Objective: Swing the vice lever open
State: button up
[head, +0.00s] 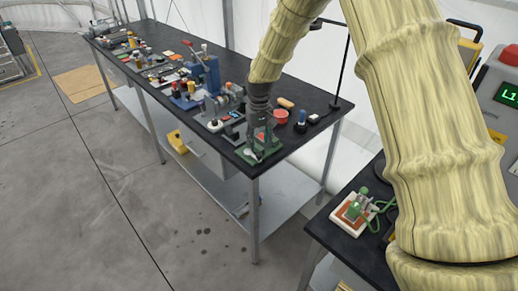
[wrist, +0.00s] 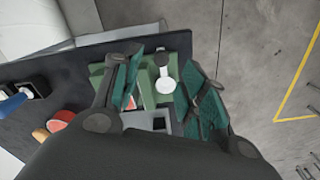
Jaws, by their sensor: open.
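A green vice-like fixture (head: 249,156) sits at the near end corner of the long black bench, under my gripper (head: 262,147). In the wrist view the green fixture (wrist: 149,66) lies between and below the fingers of my gripper (wrist: 161,68). A pale lever with a round white end (wrist: 165,85) and a dark band stands out from it, between the two teal-padded fingers. The fingers are apart, one on each side of the lever. I cannot tell whether either finger touches it. In the head view the gripper mostly hides the lever.
A blue press-like device (head: 211,76) and several small parts crowd farther along.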

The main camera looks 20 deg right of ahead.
aim_at(260, 154)
notch_tip(260, 154, up, 7)
jog(key=shift+f, duration=0.15)
dwell(0.4)
